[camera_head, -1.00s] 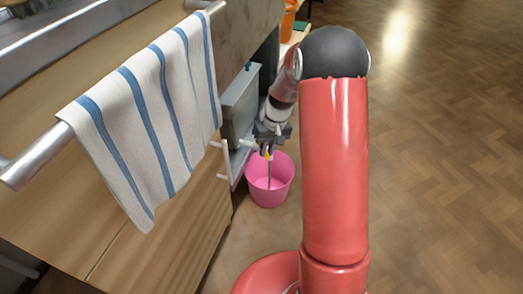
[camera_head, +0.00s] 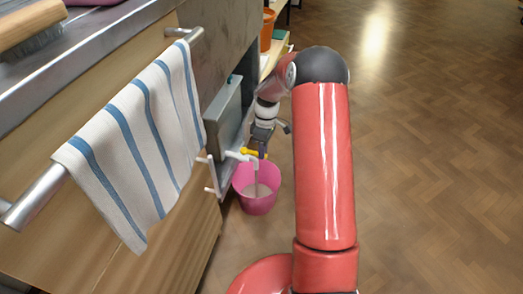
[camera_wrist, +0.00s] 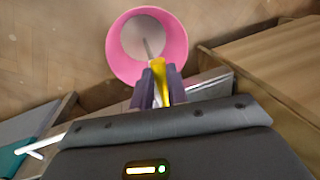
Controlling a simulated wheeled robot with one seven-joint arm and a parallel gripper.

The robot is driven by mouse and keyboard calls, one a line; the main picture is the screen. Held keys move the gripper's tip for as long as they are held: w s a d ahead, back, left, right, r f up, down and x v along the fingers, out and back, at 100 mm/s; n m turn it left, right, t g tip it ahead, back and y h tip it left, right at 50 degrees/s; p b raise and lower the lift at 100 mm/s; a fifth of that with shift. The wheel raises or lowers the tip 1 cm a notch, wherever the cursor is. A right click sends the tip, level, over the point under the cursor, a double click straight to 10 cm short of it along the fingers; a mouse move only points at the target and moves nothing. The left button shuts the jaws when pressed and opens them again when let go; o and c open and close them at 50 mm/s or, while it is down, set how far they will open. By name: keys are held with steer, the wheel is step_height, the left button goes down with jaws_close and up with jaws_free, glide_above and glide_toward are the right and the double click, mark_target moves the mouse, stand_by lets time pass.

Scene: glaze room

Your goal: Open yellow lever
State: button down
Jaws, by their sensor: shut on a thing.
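The yellow lever (camera_head: 247,151) sits on a pale tap (camera_head: 236,156) that sticks out from a grey tank at the end of the counter. My gripper (camera_head: 261,147) is at the lever, small and partly hidden in the head view. In the wrist view my gripper (camera_wrist: 160,88) has its two dark fingers on either side of the yellow lever (camera_wrist: 159,70), shut on it. A thin pale streak, like a stream of liquid, runs down from the tap into the pink bucket (camera_head: 243,200), which also shows in the wrist view (camera_wrist: 119,62).
The grey tank (camera_head: 222,122) stands beside the counter. A striped towel (camera_head: 125,140) hangs on a metal rail (camera_head: 38,197) at the left. A brush (camera_head: 30,28) lies on the counter. An orange pot (camera_head: 267,30) stands behind. The wooden floor at the right is clear.

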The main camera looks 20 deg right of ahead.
steer(key=shift+w+d+n, duration=0.15)
steer(key=shift+w+n, duration=0.1)
steer(key=shift+n, duration=0.15)
steer(key=c, duration=1.4)
jaws_free()
steer(key=r, duration=0.2)
steer(key=w+r+p, duration=0.1)
steer(key=r, duration=0.2)
steer(key=d+r, duration=0.1)
steer(key=r, duration=0.1)
steer(key=shift+w+r, duration=0.15)
steer(key=shift+r, duration=0.2)
